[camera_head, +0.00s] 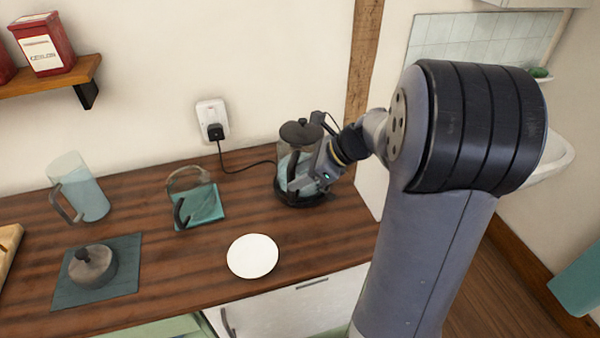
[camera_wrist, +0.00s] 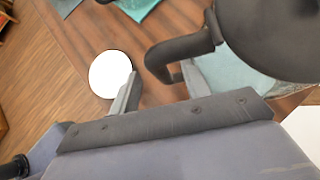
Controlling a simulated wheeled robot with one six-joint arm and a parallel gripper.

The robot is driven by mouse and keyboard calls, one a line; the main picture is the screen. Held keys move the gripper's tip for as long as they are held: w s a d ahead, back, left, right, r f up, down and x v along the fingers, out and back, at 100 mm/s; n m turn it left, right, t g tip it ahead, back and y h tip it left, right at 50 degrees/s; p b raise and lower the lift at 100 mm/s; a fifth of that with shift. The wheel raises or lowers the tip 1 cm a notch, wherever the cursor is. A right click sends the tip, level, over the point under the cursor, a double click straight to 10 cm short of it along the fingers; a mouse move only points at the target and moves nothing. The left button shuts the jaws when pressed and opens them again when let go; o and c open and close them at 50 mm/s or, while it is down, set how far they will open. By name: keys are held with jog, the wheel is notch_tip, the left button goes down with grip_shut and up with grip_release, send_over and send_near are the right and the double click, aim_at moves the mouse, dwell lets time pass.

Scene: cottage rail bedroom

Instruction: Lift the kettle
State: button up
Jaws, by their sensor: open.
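The kettle (camera_head: 289,151) is a clear glass vessel with a dark lid and dark handle, holding something bluish. It stands upright on a dark base at the right end of the wooden counter. In the wrist view its dark lid (camera_wrist: 275,35) and curved handle (camera_wrist: 165,58) fill the upper right. My gripper (camera_head: 306,182) is open at the handle side of the kettle, partly covering it. In the wrist view one finger of my gripper (camera_wrist: 160,90) shows left of the handle; a pale piece right of the handle may be the other. I cannot tell whether either touches it.
A black cord (camera_head: 247,169) runs to a wall socket (camera_head: 212,118). A white plate (camera_head: 252,256) lies in front of the kettle.

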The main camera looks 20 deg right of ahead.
aim_at(291, 179)
jog(key=x, duration=0.3)
jog(key=shift+a+f, duration=0.25)
grip_shut()
dwell(0.9)
jog(key=shift+w+r, duration=0.1)
jog(key=shift+r, duration=0.05)
dwell(0.3)
